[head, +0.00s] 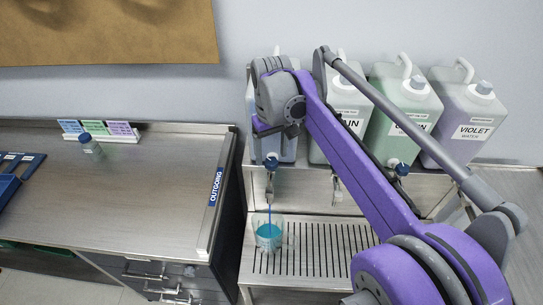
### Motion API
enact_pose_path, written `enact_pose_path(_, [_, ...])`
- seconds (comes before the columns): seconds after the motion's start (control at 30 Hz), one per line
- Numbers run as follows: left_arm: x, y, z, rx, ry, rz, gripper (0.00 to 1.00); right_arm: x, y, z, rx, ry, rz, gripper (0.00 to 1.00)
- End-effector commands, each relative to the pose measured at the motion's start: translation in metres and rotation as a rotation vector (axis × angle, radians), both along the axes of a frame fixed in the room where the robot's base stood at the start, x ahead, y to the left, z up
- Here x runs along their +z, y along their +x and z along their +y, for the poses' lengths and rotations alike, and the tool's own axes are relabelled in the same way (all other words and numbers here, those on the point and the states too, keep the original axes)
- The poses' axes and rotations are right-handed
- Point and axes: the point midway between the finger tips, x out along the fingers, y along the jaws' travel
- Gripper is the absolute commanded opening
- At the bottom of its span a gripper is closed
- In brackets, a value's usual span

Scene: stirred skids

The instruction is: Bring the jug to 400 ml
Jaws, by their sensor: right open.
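The clear jug (279,246) stands upright on the slatted drip tray (330,262), under the tap (270,183) of the leftmost container (287,148). It holds some blue liquid, and a thin blue stream runs down into it from the tap. Its marks are too small to read. My right gripper (273,132) is in front of that container, just above the tap's blue knob (271,163). It is open and looks empty; its fingertips are partly hidden by my own wrist. My left gripper is not in view.
Green (407,116) and violet (467,120) containers and a mostly hidden one labelled "...AIN" (343,117) stand on the same shelf. A metal bench (140,190) with an "OUTGOING" edge is at left, holding a small bottle (90,145), coloured cards (98,129) and a blue rack (20,172).

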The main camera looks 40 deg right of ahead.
Motion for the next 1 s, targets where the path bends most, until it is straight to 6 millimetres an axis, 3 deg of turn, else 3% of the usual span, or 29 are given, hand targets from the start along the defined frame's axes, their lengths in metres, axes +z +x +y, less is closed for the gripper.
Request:
enact_pose_path(0.2, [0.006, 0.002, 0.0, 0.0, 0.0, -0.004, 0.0, 0.047, 0.0, 0.0, 0.0, 0.0, -0.001, 0.73])
enact_pose_path(0.4, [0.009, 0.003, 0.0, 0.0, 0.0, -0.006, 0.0, 0.078, 0.0, 0.0, 0.0, 0.0, -0.001, 0.73])
enact_pose_path(0.6, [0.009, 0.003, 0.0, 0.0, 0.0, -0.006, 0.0, 0.087, 0.0, 0.0, 0.0, 0.0, 0.0, 0.73])
enact_pose_path(1.0, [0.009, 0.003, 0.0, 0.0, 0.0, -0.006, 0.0, 0.087, 0.0, 0.0, 0.0, 0.0, 0.0, 0.73])
